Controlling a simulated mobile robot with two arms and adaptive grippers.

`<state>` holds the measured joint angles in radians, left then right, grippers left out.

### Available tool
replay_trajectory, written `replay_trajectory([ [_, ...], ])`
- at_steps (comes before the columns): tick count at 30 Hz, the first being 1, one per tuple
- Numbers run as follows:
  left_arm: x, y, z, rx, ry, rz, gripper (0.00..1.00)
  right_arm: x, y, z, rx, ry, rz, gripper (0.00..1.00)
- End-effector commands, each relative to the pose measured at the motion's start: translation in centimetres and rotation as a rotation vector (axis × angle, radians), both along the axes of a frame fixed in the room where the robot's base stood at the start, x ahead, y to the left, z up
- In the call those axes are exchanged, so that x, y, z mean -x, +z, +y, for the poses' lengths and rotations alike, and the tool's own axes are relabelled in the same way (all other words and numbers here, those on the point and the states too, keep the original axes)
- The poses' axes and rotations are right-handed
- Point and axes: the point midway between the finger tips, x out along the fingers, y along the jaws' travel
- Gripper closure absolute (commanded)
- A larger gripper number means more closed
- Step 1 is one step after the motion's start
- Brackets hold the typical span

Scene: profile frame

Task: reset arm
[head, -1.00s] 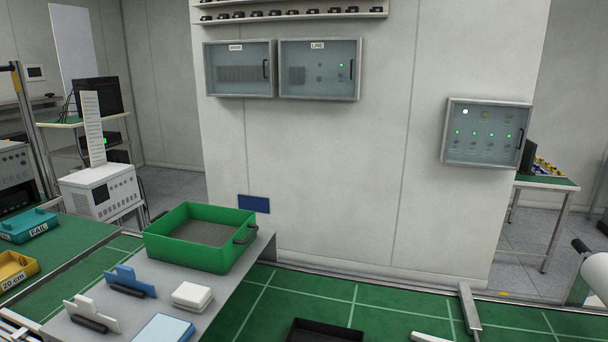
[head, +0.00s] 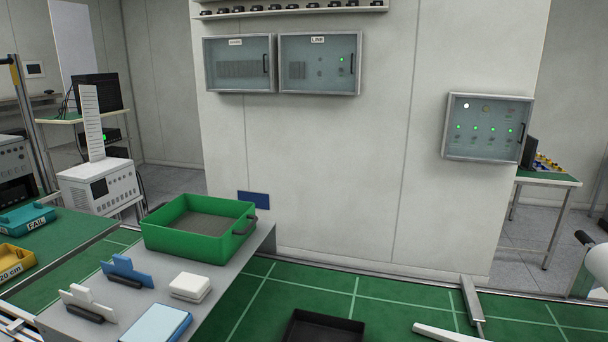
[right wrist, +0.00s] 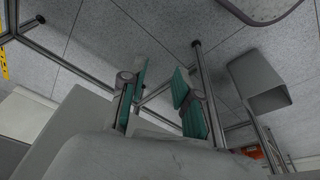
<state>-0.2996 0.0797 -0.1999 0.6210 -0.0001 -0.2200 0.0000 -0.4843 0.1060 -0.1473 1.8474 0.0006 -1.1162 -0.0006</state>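My right gripper (right wrist: 162,82) shows in the right wrist view. Its two teal-padded fingers stand apart with nothing between them, above a grey speckled floor. In the head view neither gripper shows. A white rounded part at the right edge looks like a piece of my right arm. My left gripper is in no view.
A green bin (head: 163,238) stands on a grey bench (head: 228,268) with holders, a white box (head: 190,286) and a blue-topped box (head: 156,323). A black tray (head: 322,331) lies on the green surface. In the right wrist view, metal legs (right wrist: 206,90) and a grey bin (right wrist: 262,80) are near.

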Motion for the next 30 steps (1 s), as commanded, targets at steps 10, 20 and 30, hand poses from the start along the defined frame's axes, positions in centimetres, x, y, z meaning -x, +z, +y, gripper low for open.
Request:
replay_trajectory([
  [10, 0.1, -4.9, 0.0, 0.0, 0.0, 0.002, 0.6, 10.1, -23.5, -1.5, 0.014, 0.019, 0.103, 0.69],
  [20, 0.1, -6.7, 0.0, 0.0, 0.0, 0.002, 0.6, 18.6, -30.5, -3.2, 0.02, 0.031, 0.142, 0.69],
  [30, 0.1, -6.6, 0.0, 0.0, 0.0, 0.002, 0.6, 19.2, -30.6, -3.3, 0.02, 0.032, 0.144, 0.69],
])
